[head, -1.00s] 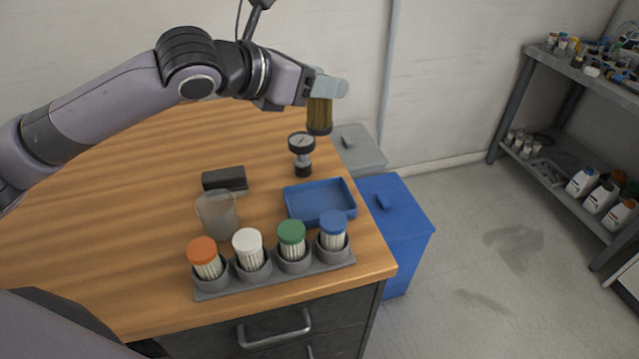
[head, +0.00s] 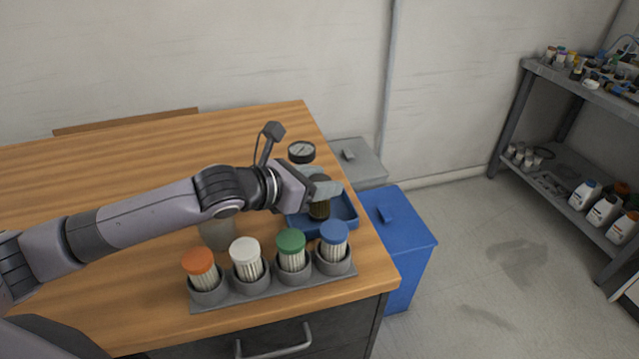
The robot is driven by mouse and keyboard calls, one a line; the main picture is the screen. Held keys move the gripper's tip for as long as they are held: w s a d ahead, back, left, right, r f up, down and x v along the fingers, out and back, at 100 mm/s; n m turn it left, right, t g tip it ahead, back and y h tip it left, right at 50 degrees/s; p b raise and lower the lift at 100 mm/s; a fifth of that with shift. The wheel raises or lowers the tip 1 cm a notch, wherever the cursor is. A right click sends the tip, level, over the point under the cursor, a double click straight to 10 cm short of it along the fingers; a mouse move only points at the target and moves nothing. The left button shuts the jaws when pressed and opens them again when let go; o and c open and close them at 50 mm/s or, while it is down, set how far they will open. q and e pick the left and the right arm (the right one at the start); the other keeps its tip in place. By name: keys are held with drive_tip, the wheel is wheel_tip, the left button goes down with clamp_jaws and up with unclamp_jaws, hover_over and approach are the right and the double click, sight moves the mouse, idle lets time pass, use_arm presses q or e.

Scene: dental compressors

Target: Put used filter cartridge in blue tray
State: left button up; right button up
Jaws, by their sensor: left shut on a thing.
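The used filter cartridge (head: 319,208) is brown and dark, held upright in my left gripper (head: 325,189). The left gripper is shut on its upper part. The cartridge is over the blue tray (head: 349,220), within its outline in the head view. I cannot tell whether its bottom touches the tray floor. The gripper and cartridge hide the tray's back left part. My right gripper is not in view.
A grey rack in front holds cartridges with orange (head: 198,262), white (head: 245,248), green (head: 290,241) and blue (head: 334,233) caps. A pressure gauge (head: 301,152) stands behind my gripper. A clear cup (head: 217,234) is left of the tray, partly hidden. Blue and grey bins stand beyond the table's right edge.

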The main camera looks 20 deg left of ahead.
use_arm(q)
drive_tip(key=shift+f, duration=0.25)
drive_tip(key=o, duration=1.1)
drive_tip(key=v, duration=1.2)
